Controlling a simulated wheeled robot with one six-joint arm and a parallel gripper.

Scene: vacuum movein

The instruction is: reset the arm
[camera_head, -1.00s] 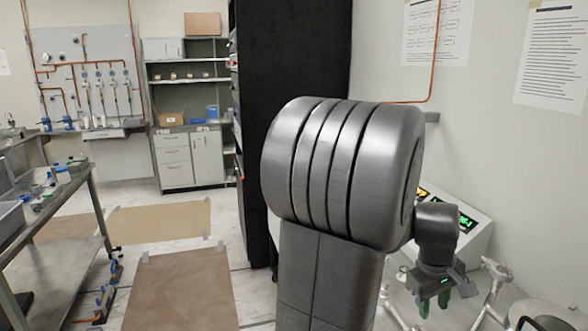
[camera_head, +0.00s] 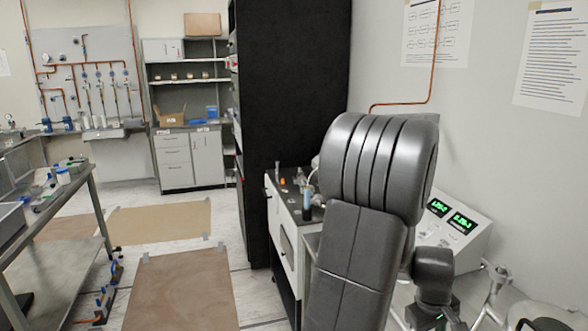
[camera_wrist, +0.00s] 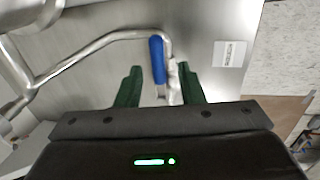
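My gripper (camera_wrist: 158,86) shows in the wrist view with its two green fingers spread and nothing clamped between them. A blue-handled valve (camera_wrist: 157,60) on a metal pipe lies beyond the fingertips, in line with the gap. The valve body appears close to the right finger; I cannot tell whether they touch. In the head view my arm fills the right of the middle, bent, with the wrist low at the right. The fingers are mostly cut off by the bottom edge there.
A white instrument box with green displays (camera_head: 452,219) stands behind my arm by the wall. A cart with bottles (camera_head: 284,230) is left of my arm, beside a tall black cabinet (camera_head: 292,95). A metal workbench (camera_head: 72,190) is at the left. Brown floor mats (camera_head: 180,290) lie between.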

